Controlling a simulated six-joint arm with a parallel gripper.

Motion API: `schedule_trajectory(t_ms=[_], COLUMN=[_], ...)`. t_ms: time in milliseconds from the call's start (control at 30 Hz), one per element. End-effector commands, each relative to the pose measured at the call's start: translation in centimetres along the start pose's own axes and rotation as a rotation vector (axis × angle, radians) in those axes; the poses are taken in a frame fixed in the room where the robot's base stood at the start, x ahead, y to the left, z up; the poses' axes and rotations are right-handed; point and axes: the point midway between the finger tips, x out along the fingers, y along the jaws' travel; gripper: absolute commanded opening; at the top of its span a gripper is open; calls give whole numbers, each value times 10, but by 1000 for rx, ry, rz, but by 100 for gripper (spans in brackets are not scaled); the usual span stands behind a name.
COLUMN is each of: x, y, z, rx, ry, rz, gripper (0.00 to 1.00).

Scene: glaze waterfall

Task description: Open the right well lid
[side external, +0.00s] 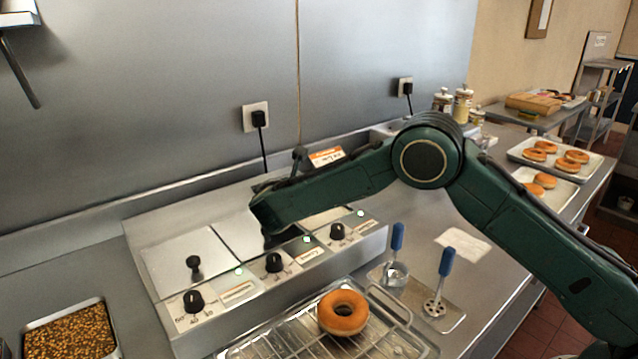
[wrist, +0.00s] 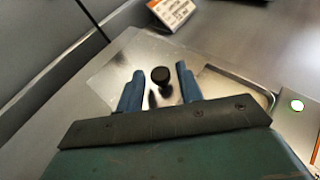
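A flat metal lid (wrist: 120,75) with a black knob (wrist: 160,75) lies below my gripper (wrist: 158,88) in the wrist view. The two blue fingers are apart, one on each side of the knob, with visible gaps. Beside the lid a rounded well edge (wrist: 268,97) shows, so the lid appears shifted off part of the well. In the side view the right well (side external: 330,217) shows a pale patch beyond my arm; its lid and my fingertips are hidden there.
The left well lid (side external: 190,248) is flat and closed. A control panel with dials (side external: 274,263) runs along the front. A donut (side external: 343,312) sits on a wire rack in front. Blue-handled tools (side external: 443,275) stand to the right. An orange-white card (side external: 326,157) stands behind the wells.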

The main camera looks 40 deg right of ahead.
Motion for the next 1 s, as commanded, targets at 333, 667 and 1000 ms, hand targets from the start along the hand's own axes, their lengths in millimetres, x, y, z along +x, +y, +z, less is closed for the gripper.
schedule_trajectory(t_ms=[333,667,1000], x=[0,10,27], y=[0,12,31], z=[0,4,10], rx=[0,3,1], ry=[0,-1,0], rz=[0,0,3], gripper=[0,0,0])
